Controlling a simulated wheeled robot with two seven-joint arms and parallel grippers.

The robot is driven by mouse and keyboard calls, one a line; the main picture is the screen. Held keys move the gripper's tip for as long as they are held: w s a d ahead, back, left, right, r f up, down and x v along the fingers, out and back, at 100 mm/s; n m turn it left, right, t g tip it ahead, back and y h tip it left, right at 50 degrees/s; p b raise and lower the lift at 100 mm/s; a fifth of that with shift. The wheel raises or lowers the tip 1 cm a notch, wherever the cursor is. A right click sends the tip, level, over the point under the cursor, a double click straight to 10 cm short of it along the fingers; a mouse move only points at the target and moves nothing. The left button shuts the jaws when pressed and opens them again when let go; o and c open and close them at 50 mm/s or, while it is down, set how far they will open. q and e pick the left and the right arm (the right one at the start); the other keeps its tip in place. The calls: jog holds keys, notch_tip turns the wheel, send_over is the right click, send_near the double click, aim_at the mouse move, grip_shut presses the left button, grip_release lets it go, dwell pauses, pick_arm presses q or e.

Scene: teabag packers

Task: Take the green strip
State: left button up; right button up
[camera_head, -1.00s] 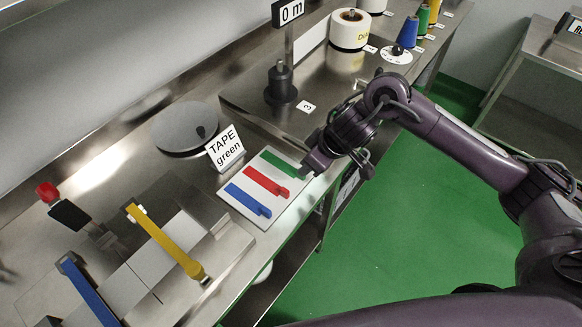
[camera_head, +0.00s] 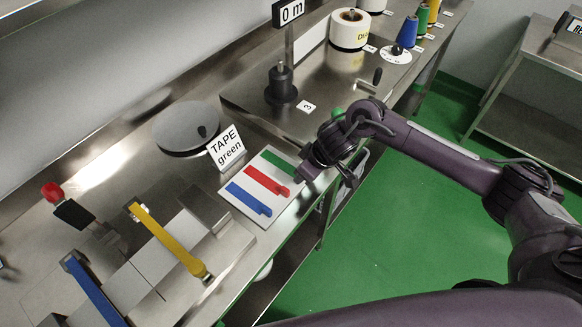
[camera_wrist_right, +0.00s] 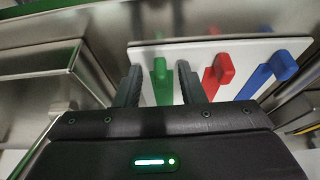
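The green strip (camera_head: 277,160) lies on a white board (camera_head: 236,203), beside a red strip (camera_head: 262,181) and a blue strip (camera_head: 246,199). My right gripper (camera_head: 307,172) is at the board's right edge, by the raised-tab end of the green strip. In the right wrist view the green strip (camera_wrist_right: 161,70) shows between the two fingers of my right gripper (camera_wrist_right: 160,84). The fingers are apart, with a gap on both sides of the strip. My left gripper is not in view.
A "TAPE green" sign (camera_head: 226,147) stands behind the board. A grey disc (camera_head: 187,128) and a black post (camera_head: 280,83) are on the steel table farther back. Green floor is open on the right.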

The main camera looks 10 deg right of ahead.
grip_shut()
jog(key=shift+r, duration=0.1)
